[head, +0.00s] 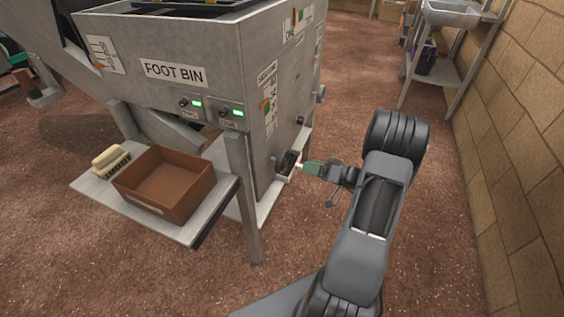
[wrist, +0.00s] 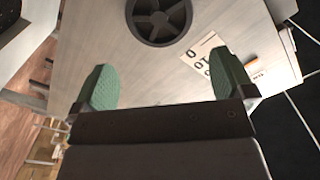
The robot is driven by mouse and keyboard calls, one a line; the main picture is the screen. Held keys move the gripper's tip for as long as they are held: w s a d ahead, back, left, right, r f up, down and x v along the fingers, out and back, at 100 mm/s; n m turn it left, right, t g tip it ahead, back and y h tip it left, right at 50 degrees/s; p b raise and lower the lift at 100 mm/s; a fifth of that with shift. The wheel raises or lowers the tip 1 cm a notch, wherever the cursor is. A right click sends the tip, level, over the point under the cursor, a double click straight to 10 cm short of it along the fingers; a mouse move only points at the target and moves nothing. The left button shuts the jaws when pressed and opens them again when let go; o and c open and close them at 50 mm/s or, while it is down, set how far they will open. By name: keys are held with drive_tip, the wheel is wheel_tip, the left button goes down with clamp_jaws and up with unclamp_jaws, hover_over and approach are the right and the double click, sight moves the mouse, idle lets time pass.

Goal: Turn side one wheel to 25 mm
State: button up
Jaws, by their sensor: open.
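A dark spoked wheel (wrist: 160,18) sits on the metal side panel at the top of the wrist view, cut off by the frame edge. A pale scale label (wrist: 203,56) with numbers is beside it; I cannot read its setting. My gripper (wrist: 167,78) is open, its green fingers spread below the wheel with nothing between them. In the head view my gripper (head: 308,168) is at the low part of the machine's side, close to a dark wheel (head: 287,162) that it partly hides. I cannot tell whether the fingers touch anything, nor which wheel is side one.
The metal machine (head: 190,45) carries a FOOT BIN sign (head: 173,72). More knobs (head: 300,120) are on its side. A brown bin (head: 165,183) and a brush (head: 111,160) are on a shelf in front. Open floor lies to the right, up to a block wall (head: 510,130).

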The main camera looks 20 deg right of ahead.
sight(286, 160)
drive_tip(key=b+x, duration=0.1)
drive_tip(key=x, duration=0.9)
drive_tip(key=shift+w+a, duration=0.2)
drive_tip(key=shift+a, duration=0.15)
drive_tip(key=c, duration=0.6)
